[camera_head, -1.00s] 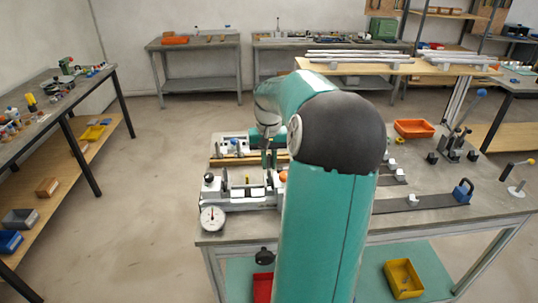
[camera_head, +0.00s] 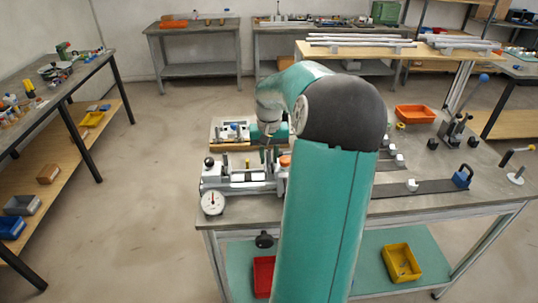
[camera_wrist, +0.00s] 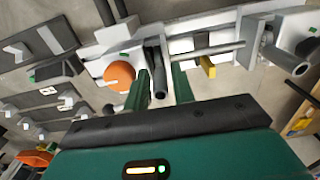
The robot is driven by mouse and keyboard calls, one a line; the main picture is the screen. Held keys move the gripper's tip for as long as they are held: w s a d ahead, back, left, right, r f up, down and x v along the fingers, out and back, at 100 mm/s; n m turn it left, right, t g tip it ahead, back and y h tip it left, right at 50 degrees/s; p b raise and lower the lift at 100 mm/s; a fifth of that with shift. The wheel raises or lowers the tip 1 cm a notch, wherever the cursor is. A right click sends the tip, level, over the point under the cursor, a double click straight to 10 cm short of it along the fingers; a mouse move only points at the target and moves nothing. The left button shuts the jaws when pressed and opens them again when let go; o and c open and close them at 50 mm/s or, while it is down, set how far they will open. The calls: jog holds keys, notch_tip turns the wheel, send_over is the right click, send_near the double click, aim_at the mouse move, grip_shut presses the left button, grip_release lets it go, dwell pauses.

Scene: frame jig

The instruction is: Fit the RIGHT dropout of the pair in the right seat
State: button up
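In the wrist view the two green fingers of my gripper (camera_wrist: 160,88) stand apart over a pale jig (camera_wrist: 210,38). A dark grey tube-like piece (camera_wrist: 155,62) shows between them; I cannot tell whether it is held or lies behind them. A second grey tube (camera_wrist: 285,60) with an open end sits on the jig to the right. In the head view my gripper (camera_head: 269,152) is over the right part of the jig (camera_head: 238,180), partly hidden by my arm. I cannot pick out the right dropout or its seat with certainty.
An orange ball knob (camera_wrist: 119,76) is close left of the fingers, and a yellow piece (camera_wrist: 207,66) is to their right. A dial gauge (camera_head: 212,202) stands at the jig's front left. An orange bin (camera_head: 415,113) and flat bars with clamps (camera_head: 430,187) are on the right of the bench.

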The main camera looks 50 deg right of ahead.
jog(key=shift+o, duration=1)
jog(key=shift+r, duration=0.1)
jog(key=shift+d+r, duration=0.1)
jog(key=shift+r, duration=0.15)
notch_tip(320, 180, up, 13)
